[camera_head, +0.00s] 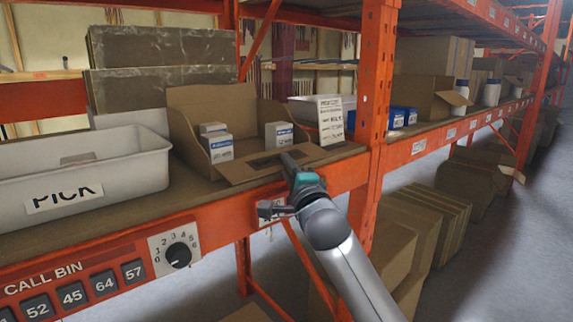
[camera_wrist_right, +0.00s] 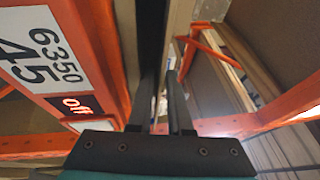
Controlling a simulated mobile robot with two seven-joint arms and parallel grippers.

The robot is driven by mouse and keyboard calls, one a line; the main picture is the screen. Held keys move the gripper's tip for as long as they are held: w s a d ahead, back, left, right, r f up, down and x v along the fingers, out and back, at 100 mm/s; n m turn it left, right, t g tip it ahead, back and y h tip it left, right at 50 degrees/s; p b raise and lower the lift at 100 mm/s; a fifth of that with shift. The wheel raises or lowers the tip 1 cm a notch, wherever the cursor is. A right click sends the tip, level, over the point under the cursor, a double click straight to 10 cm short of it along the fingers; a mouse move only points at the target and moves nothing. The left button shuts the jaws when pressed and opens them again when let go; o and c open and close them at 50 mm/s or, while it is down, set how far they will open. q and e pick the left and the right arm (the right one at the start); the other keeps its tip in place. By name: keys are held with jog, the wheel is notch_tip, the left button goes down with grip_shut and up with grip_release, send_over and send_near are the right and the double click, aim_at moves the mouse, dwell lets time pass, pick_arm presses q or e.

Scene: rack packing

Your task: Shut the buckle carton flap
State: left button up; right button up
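The open cardboard carton (camera_head: 210,100) stands on the shelf, holding small white-and-blue boxes (camera_head: 219,147). Its front flap (camera_head: 235,170) is folded down and outward, lying near level over the shelf's front. My right gripper (camera_head: 288,160) reaches in from the lower right, its fingers at the right part of this flap. In the right wrist view the two fingers (camera_wrist_right: 160,85) stand a little apart. A tan strip (camera_wrist_right: 180,25) runs toward the gap between them, perhaps the flap; contact cannot be told. My left gripper is not in view.
A white PICK bin (camera_head: 100,175) stands left of the carton. A PICK sign card (camera_head: 330,121) and an orange upright (camera_head: 375,80) are close on the right. The orange shelf beam (camera_head: 213,230) runs below. Flat brown packs (camera_head: 160,50) are behind.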

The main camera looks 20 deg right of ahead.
jog(key=shift+w, duration=0.1)
grip_shut()
dwell(1.5)
